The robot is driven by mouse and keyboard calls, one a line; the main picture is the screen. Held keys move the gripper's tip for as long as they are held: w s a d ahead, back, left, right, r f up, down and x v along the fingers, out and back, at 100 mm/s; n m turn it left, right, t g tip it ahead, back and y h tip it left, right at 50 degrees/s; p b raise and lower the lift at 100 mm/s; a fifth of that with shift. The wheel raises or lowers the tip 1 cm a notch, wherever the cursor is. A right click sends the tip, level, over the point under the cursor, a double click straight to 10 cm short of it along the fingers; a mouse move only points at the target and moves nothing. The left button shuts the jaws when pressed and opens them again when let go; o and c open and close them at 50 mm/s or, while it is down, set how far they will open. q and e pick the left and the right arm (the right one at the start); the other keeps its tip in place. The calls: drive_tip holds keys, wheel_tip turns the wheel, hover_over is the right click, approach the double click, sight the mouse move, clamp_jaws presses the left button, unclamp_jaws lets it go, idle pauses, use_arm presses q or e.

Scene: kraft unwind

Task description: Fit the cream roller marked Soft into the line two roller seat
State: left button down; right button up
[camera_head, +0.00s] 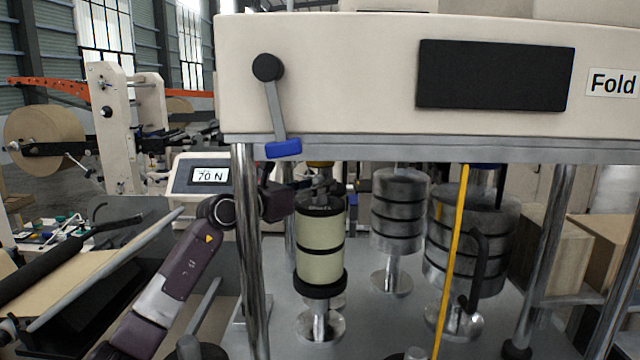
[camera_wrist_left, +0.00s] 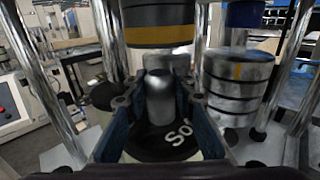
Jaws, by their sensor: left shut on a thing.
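The cream roller (camera_head: 320,232) with black bands stands upright under the machine's beam in the head view. In the left wrist view its black top (camera_wrist_left: 152,147) carries the partly hidden white letters "So". My left gripper (camera_head: 321,187) reaches in from the left and is shut on the roller's top; its blue-padded fingers (camera_wrist_left: 163,112) lie either side of the metal stub. Below the roller is a metal post with a round flange (camera_head: 321,327); whether the roller is seated on it, I cannot tell. My right gripper is not in view.
Grey banded rollers (camera_head: 399,212) stand on posts to the right, a wider one (camera_head: 470,245) behind a yellow strip (camera_head: 453,260). A chrome column (camera_head: 247,250) stands close by my left arm. A black and yellow banded part (camera_wrist_left: 158,25) hangs just above the gripper. A display (camera_head: 209,175) reads 70 N.

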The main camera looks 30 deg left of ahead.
use_arm(q)
drive_tip(key=shift+r, duration=0.3)
drive_tip(key=c, duration=1.8)
unclamp_jaws()
drive_tip(key=shift+d+f, duration=0.1)
drive_tip(key=shift+f, duration=0.15)
drive_tip(key=shift+o, duration=0.9)
drive_tip(key=shift+s, duration=0.1)
drive_tip(key=shift+s, duration=0.1)
drive_tip(key=b+v, duration=0.6)
drive_tip(key=v, duration=0.5)
drive_tip(key=shift+s, duration=0.35)
